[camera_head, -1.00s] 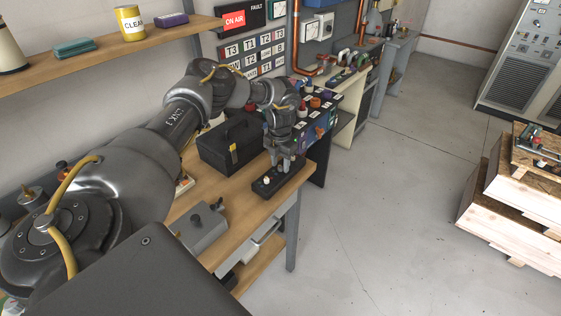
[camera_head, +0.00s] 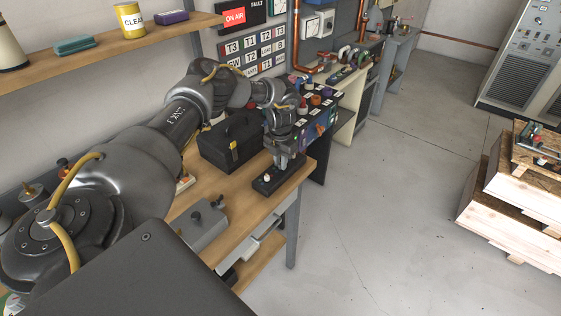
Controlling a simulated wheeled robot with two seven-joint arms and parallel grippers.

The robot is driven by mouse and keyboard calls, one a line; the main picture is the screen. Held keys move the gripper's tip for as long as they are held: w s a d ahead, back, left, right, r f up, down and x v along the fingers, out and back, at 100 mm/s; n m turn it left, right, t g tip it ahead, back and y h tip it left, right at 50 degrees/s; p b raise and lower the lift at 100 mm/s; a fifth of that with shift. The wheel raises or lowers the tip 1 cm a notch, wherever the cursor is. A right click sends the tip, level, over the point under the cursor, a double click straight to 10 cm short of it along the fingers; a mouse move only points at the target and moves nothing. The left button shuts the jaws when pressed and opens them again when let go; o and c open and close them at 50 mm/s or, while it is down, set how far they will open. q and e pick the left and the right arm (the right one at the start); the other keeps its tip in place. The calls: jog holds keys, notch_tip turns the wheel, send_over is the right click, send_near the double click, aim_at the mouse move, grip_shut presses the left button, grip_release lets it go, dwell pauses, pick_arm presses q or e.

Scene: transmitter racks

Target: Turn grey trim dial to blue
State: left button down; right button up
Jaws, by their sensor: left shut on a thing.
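A small black panel box (camera_head: 268,188) lies on the near end of the wooden bench, with a white knob (camera_head: 267,178) on its near left part. My left gripper (camera_head: 283,164) points down at the far right part of this box. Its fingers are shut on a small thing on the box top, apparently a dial. The fingers hide that thing, so its grey colour and its pointer cannot be made out. No blue mark can be made out on the box. My right gripper is not in view.
A black toolbox (camera_head: 230,142) stands close behind my left gripper. A grey box with dark knobs (camera_head: 203,226) lies nearer on the bench (camera_head: 236,222). A dark panel with coloured knobs (camera_head: 319,118) is beyond. Open floor lies to the right.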

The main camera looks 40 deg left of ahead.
pick_arm(q)
jog(key=n, duration=0.4)
jog(key=shift+p, duration=0.35)
jog(key=n, duration=0.5)
jog(key=shift+p, duration=0.35)
jog(key=n+p, duration=0.1)
jog(key=n, duration=0.3)
jog(key=shift+r, duration=0.1)
jog(key=shift+a+n+p, duration=0.1)
jog(key=shift+n+p, duration=0.55)
jog(key=shift+n, duration=1.45)
jog(key=shift+w, duration=0.1)
jog(key=c, duration=1.3)
grip_release()
jog(key=shift+c, duration=0.2)
